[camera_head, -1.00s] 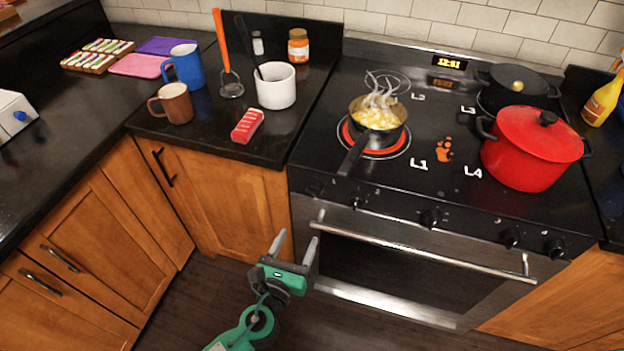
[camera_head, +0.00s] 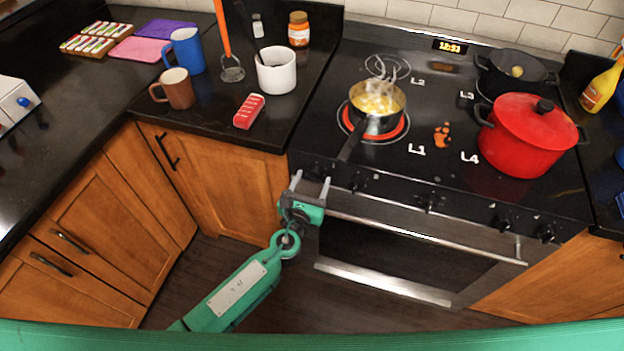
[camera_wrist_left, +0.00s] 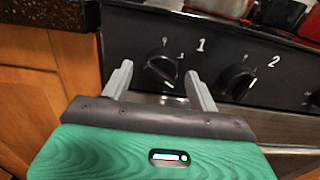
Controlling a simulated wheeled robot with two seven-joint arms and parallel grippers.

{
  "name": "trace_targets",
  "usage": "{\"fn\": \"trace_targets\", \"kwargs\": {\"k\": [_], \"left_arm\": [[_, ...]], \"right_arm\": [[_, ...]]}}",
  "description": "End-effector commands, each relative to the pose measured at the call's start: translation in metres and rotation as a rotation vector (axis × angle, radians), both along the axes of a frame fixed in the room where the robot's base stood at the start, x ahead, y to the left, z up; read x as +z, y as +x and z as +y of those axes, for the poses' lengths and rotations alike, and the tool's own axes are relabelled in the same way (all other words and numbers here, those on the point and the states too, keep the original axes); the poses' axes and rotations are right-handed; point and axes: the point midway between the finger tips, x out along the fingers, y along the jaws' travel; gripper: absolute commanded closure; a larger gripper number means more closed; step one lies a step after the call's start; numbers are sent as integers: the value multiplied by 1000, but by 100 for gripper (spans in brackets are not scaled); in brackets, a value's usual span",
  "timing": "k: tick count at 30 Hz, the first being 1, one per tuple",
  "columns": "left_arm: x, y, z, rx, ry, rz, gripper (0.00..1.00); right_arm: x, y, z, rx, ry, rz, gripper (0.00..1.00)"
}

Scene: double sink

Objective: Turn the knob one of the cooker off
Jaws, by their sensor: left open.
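The black cooker (camera_head: 460,150) has a row of black knobs on its front panel. In the left wrist view knob one (camera_wrist_left: 160,68) sits under the white number 1, with its pointer tilted. Knob two (camera_wrist_left: 236,82) is to its right, under the number 2. My left gripper (camera_head: 311,180) is open and empty in front of the panel's left end. In the left wrist view its fingers (camera_wrist_left: 158,82) stand to either side of knob one and a little below it; contact cannot be told. My right gripper is not in view.
A steaming pan (camera_head: 377,108) sits on the glowing front left burner, its handle pointing toward the front edge. A red pot (camera_head: 525,140) stands at the front right. The oven handle (camera_head: 430,240) runs below the knobs. Wooden cabinets (camera_head: 215,175) are on the left.

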Motion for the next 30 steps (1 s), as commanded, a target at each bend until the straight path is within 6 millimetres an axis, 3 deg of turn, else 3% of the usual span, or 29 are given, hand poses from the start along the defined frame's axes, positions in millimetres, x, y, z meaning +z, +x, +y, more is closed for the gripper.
{"fn": "trace_targets", "kwargs": {"k": [11, 15, 18, 30], "left_arm": [[0, 5, -1, 0, 1, 0, 42], [0, 5, -1, 0, 0, 0, 69], [0, 5, -1, 0, 0, 0, 84], [-2, 5, -2, 0, -74, 23, 84]], "right_arm": [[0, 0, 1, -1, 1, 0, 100], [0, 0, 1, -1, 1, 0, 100], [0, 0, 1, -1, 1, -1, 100], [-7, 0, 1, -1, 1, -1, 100]]}}
